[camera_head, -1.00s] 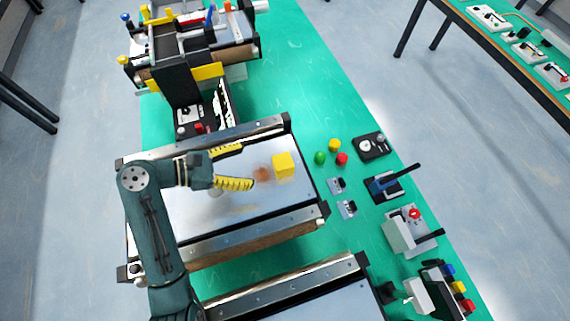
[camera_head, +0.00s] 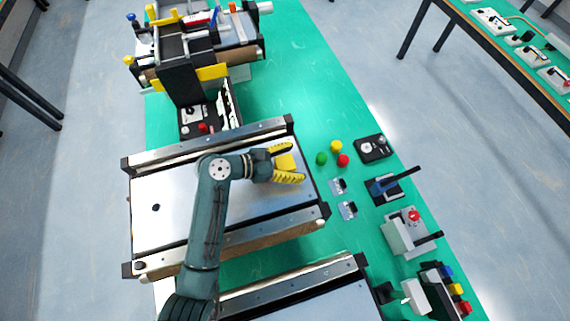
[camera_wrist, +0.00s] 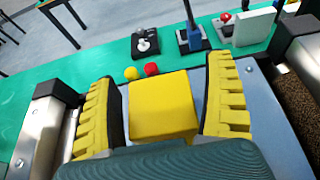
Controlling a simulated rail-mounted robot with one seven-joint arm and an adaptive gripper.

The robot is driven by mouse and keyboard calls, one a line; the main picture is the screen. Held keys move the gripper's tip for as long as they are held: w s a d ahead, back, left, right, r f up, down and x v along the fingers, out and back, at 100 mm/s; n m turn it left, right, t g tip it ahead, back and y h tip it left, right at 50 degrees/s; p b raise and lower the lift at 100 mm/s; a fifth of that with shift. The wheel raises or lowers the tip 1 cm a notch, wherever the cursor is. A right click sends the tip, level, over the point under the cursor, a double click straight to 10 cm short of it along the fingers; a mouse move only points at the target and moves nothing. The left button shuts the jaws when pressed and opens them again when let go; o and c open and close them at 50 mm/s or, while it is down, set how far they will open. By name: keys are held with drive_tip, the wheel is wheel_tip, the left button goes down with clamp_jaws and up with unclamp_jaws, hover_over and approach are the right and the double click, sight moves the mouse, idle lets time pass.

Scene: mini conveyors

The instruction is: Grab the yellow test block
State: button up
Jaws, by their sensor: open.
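The yellow test block (camera_head: 286,162) sits on the metal top of the middle conveyor (camera_head: 170,215), near its right end. My gripper (camera_head: 287,163) is open, with one yellow-padded finger on each side of the block in the head view. In the wrist view the block (camera_wrist: 163,104) lies between the two fingers of my gripper (camera_wrist: 165,108). A gap shows on both sides of it there, wider on the right. The block's lower part is hidden behind the dark gripper body in the wrist view.
Raised rails (camera_head: 230,240) run along both long sides of the conveyor. Another conveyor (camera_head: 310,300) lies in front.

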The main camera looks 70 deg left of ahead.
drive_tip(key=c, duration=1.4)
drive_tip(key=shift+o, duration=0.2)
drive_tip(key=shift+r, duration=0.1)
